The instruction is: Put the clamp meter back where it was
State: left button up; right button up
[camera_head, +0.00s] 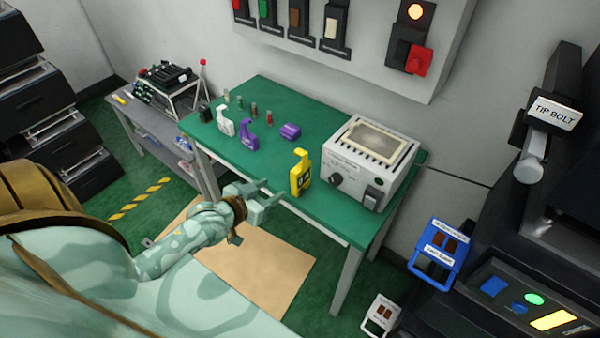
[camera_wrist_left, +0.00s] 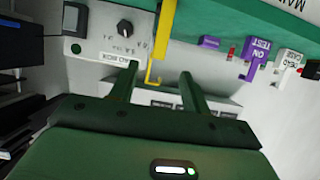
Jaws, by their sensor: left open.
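A yellow hand-held device (camera_head: 300,174), which looks like the clamp meter, stands upright at the front edge of the green table (camera_head: 225,148), left of a grey bench instrument (camera_head: 340,178). In the left wrist view, which is roughly upside down, the yellow device (camera_wrist_left: 162,40) shows ahead of the fingers, in the space between their lines. My left gripper (camera_head: 274,191) is open and empty, just off the table's front edge, left of the yellow device and apart from it. My right gripper is not in view.
White (camera_head: 225,120) and purple (camera_head: 246,134) tags, a purple block (camera_head: 290,131) and small coloured pieces stand on the table's left half. A wall panel (camera_head: 400,85) overhangs the back. A black machine (camera_head: 500,240) stands at right. The table's front middle is clear.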

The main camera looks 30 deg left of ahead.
aim_at(301, 171)
pick_arm(q)
jog(key=b+x, duration=0.1)
jog(key=x, duration=0.7)
jog(key=shift+a+f+b, duration=0.1)
jog(key=shift+f+b, duration=0.05)
jog(key=shift+b, duration=0.2)
jog(key=x, duration=0.2)
jog(key=b+x, duration=0.1)
jog(key=x, duration=0.3)
jog(key=shift+w+r, duration=0.3)
jog(key=shift+r, duration=0.05)
jog(key=shift+s+r, duration=0.1)
grip_shut()
jog(key=shift+r, duration=0.1)
